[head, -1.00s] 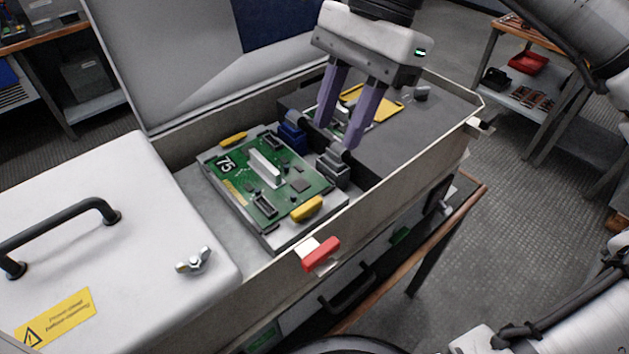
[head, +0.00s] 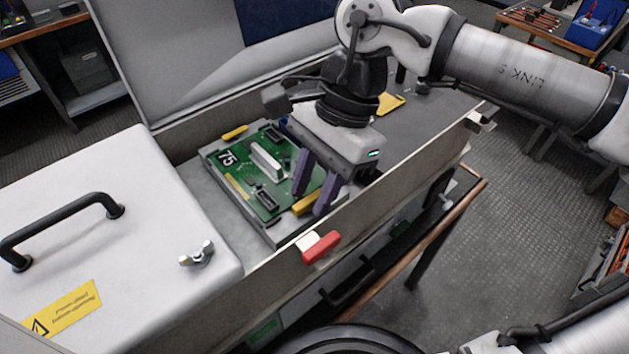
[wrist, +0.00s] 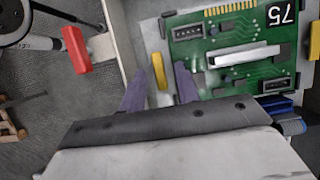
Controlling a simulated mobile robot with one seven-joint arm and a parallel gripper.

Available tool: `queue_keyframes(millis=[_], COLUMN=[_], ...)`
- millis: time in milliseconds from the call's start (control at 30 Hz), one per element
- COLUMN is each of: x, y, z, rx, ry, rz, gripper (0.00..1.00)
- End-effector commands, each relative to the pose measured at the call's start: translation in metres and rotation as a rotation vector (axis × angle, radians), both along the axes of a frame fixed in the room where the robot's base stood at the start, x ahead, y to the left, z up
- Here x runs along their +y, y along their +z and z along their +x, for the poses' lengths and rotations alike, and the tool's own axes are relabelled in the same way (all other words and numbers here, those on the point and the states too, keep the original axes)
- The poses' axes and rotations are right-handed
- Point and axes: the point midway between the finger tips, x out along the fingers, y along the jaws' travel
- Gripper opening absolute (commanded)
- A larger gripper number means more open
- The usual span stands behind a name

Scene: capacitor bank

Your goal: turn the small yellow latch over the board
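The green board (head: 255,168), marked 75, lies in the open cabinet. One small yellow latch (head: 304,205) is at its near right edge, partly hidden by my fingers. A second yellow latch (head: 234,132) is at the opposite edge. My gripper (head: 311,203) is open, its purple fingers at the nearer latch. In the wrist view this latch (wrist: 160,70) shows between the two spread fingers, apart from both. I cannot tell how far the fingertips are above it. The other latch also shows at the right edge there (wrist: 314,42).
The cabinet's side wall (head: 375,180) rises close beside my gripper. A red-handled clamp (head: 321,246) sits on that wall. A blue connector (wrist: 275,104) is close to the board. A white cover with a black handle (head: 65,225) lies at the left.

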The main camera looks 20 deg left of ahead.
Motion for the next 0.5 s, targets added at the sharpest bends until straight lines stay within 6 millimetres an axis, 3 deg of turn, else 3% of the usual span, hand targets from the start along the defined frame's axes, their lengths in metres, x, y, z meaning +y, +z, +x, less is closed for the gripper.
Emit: queue_keyframes(millis=[33,233,500], x=[0.0,0.0001,-0.0001], y=[0.0002,0.0003,-0.0002], z=[0.0001,0.0001,0.0001], rx=[0.0,0.0,-0.001], ry=[0.0,0.0,-0.011], rz=[0.0,0.0,0.002], gripper=[0.24,0.0,0.0])
